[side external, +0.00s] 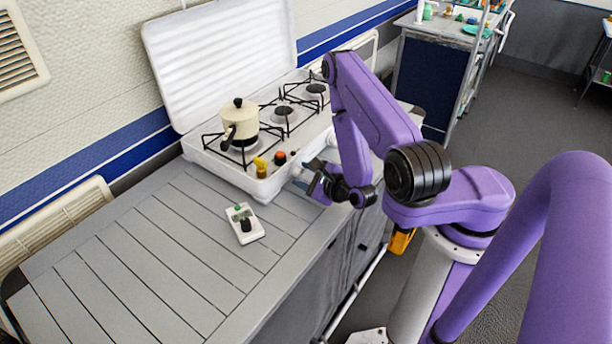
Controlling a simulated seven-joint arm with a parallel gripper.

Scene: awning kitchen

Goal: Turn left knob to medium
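A white camp stove (222,174) stands on the grey slatted counter with its lid (225,55) raised. Along its near edge is a yellow knob-like part (260,166), the leftmost. To its right are an orange-red part (280,157) and a small dark part. They are too small for me to read a setting. My gripper (306,178) is in front of the stove's near side, to the right of and slightly below the yellow part, and looks apart from it. Its fingers are small and partly merge with the stove's front, so their opening is unclear.
A cream pot (239,124) with a black handle sits on the left burner. The other burners (284,112) look empty. A small white device (244,223) with green and black parts lies on the counter (150,255). The counter's left part is clear.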

